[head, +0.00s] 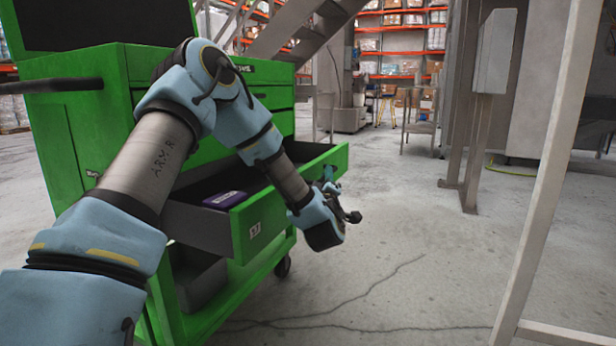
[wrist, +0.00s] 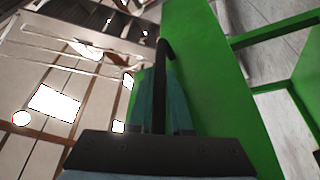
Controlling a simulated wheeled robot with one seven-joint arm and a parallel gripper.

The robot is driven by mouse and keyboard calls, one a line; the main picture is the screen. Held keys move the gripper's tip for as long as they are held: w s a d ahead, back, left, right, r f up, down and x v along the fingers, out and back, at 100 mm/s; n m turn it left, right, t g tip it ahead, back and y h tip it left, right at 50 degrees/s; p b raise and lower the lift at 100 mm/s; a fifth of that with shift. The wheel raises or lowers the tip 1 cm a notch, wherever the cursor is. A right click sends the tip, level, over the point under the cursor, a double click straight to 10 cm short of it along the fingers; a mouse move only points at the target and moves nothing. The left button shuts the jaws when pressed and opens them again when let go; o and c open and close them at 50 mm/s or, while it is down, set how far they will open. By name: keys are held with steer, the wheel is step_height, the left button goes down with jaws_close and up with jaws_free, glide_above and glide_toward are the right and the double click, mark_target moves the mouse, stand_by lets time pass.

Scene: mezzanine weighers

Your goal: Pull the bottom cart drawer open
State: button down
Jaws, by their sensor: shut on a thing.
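The bottom cart drawer (head: 262,222) stands pulled out from the green cart (head: 75,125), with its grey inside showing. Its green front also fills the middle of the wrist view (wrist: 215,70). My gripper (head: 328,184) is at the outer side of this front, mostly hidden behind my wrist in the head view. In the wrist view its two teal fingers (wrist: 163,105) are shut on the dark drawer handle (wrist: 161,60), which runs between them. A purple box (head: 225,200) lies inside the drawer.
Closed drawers (head: 275,97) sit above the open one. An open lower shelf (head: 200,280) and a caster (head: 283,266) show below. Pale posts (head: 550,180) stand at right. The concrete floor (head: 400,250) between is clear.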

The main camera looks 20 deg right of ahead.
steer(key=shift+s+d, duration=0.7)
steer(key=shift+s, duration=0.05)
steer(key=c, duration=0.8)
jaws_free()
steer(key=shift+c, duration=0.2)
steer(key=p+v, duration=0.1)
steer(key=v, duration=0.9)
steer(key=shift+s+a, duration=0.25)
steer(key=shift+s, duration=0.1)
steer(key=shift+f, duration=0.1)
